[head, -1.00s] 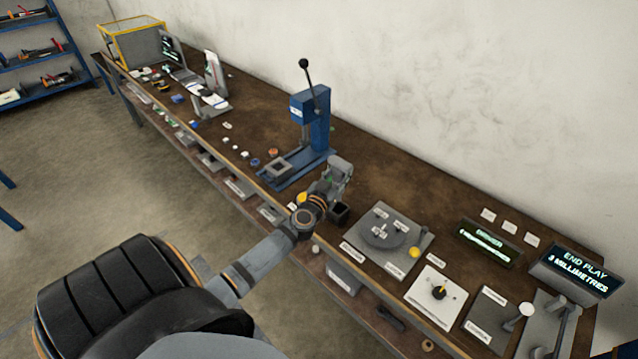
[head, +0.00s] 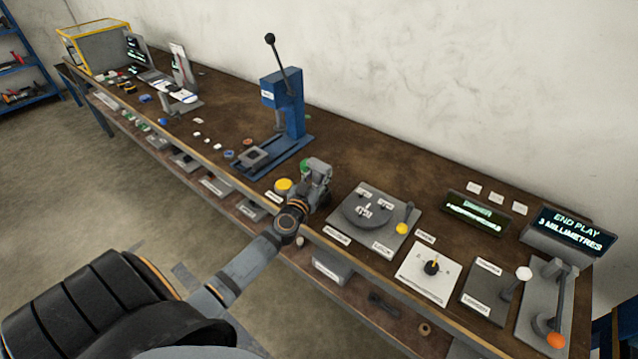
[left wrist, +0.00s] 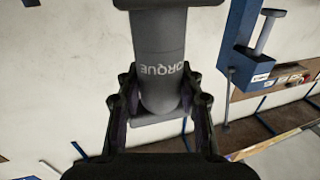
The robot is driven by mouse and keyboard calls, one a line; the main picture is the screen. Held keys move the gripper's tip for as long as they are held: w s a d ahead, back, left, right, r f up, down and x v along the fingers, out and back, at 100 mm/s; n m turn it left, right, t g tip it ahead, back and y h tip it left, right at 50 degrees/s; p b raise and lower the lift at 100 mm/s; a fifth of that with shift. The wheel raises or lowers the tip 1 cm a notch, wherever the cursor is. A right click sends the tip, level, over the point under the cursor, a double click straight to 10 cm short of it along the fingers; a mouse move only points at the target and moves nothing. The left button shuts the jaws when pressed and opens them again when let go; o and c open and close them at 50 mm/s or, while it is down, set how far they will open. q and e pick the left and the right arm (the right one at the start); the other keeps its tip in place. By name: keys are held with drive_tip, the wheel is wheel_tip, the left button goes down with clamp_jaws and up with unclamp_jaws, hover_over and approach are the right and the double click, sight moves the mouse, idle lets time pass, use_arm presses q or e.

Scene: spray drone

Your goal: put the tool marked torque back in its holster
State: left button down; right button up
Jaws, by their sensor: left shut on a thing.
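The torque tool (left wrist: 160,45) is a grey cylinder with "TORQUE" lettering, partly cut off at the left by its curve. My left gripper (left wrist: 158,95) is shut around its lower part. In the head view the grey tool (head: 318,167) stands above the bench's front edge, between the blue press and the round turntable, with my left gripper (head: 315,190) at it. I cannot make out the holster now; my gripper and arm cover that part of the bench. My right gripper is not in view.
A blue lever press (head: 285,105) stands behind and left of the gripper. A yellow button (head: 283,185) is close on its left. A turntable plate (head: 350,232) lies to the right, then a dial panel (head: 428,285) and lever fixtures.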

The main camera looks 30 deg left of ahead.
use_arm(q)
drive_tip(key=shift+w+a+f, duration=0.15)
drive_tip(key=shift+f, duration=0.3)
drive_tip(key=c, duration=0.9)
unclamp_jaws()
drive_tip(key=shift+o, duration=0.2)
drive_tip(key=s+d, duration=0.2)
drive_tip(key=s, duration=1)
drive_tip(key=shift+d+p, duration=0.15)
drive_tip(key=shift+p, duration=0.15)
